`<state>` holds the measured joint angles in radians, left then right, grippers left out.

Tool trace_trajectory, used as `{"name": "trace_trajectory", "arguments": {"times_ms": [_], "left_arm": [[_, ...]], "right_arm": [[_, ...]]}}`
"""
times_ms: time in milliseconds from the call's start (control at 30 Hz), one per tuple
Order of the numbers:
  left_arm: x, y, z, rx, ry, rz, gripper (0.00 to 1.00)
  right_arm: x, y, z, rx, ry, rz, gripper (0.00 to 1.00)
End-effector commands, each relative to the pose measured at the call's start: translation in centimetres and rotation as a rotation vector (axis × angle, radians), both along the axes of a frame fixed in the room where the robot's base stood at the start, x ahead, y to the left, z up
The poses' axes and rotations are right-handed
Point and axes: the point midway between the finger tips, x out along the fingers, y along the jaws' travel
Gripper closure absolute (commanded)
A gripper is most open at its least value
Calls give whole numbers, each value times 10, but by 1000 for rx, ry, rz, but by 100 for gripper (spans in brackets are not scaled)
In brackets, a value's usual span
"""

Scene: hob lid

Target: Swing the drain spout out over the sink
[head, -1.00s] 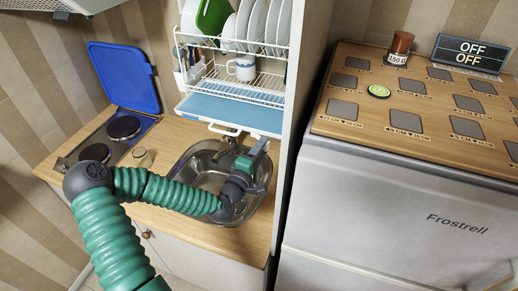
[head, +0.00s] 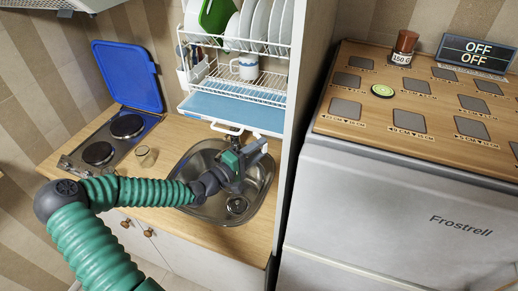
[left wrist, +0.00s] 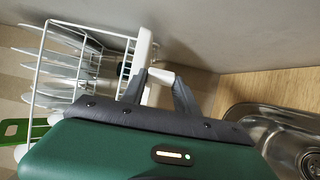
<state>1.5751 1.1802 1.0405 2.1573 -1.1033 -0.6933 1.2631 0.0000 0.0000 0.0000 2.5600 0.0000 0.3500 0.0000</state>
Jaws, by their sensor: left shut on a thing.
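The white drain spout (head: 224,129) sticks out below the front of the blue drip tray (head: 232,108), above the back of the sink. My left gripper (head: 240,140) is over the sink (head: 204,161), and its body hides part of the spout's end. In the left wrist view the two grey fingers (left wrist: 163,85) stand on either side of the white spout (left wrist: 160,74) and are shut on it. The sink's steel rim (left wrist: 237,112) shows at the right there. My right gripper is not in view.
A white dish rack (head: 268,88) with plates and a cup (head: 245,67) stands above the tray. A hob (head: 98,152) with its blue lid (head: 127,75) raised is at the left. A small glass (head: 144,157) stands between hob and sink. A cabinet side panel (head: 305,90) closes the right.

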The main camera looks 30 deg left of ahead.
Motion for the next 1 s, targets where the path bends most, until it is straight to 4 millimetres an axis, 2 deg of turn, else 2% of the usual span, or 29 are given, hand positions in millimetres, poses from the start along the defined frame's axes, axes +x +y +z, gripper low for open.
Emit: {"name": "trace_trajectory", "arguments": {"times_ms": [1000], "left_arm": [[-1, 6, 1, 3, -7, -33, 100]], "right_arm": [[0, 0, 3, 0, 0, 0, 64]]}}
